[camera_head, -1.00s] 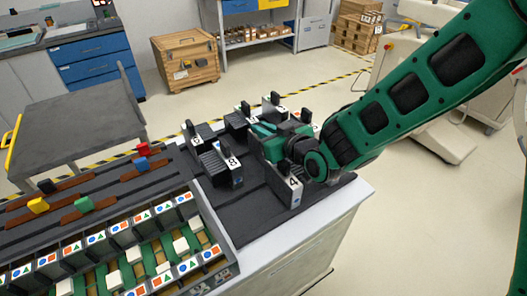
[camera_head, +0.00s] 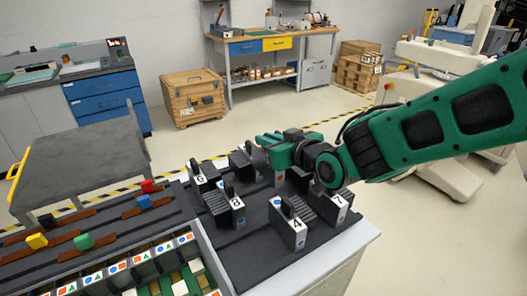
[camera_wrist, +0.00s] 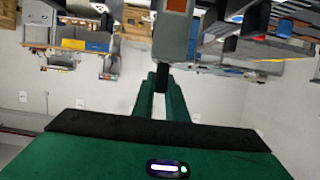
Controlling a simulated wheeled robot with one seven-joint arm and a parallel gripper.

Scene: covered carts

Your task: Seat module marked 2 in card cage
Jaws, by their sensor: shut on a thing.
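My gripper (camera_head: 262,141) is above the far part of the dark module tray (camera_head: 256,262). In the wrist view its green fingers (camera_wrist: 162,80) are shut on the dark handle of a grey module (camera_wrist: 172,38) with an orange mark. No number on it can be read. Modules marked 6 (camera_head: 199,180), 8 (camera_head: 238,207), 4 (camera_head: 298,228) and 7 (camera_head: 340,205) stand on the tray. I cannot make out a 2. The card cage (camera_head: 205,255), with coloured symbols along its slots, is at the bottom left, partly cut off.
Red, blue, yellow and green knobs (camera_head: 83,241) stand on brown strips behind the cage. A grey cart (camera_head: 85,150) is at the left. A wooden crate (camera_head: 191,97) and a workbench (camera_head: 270,45) are farther back. Open floor lies beyond the tray.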

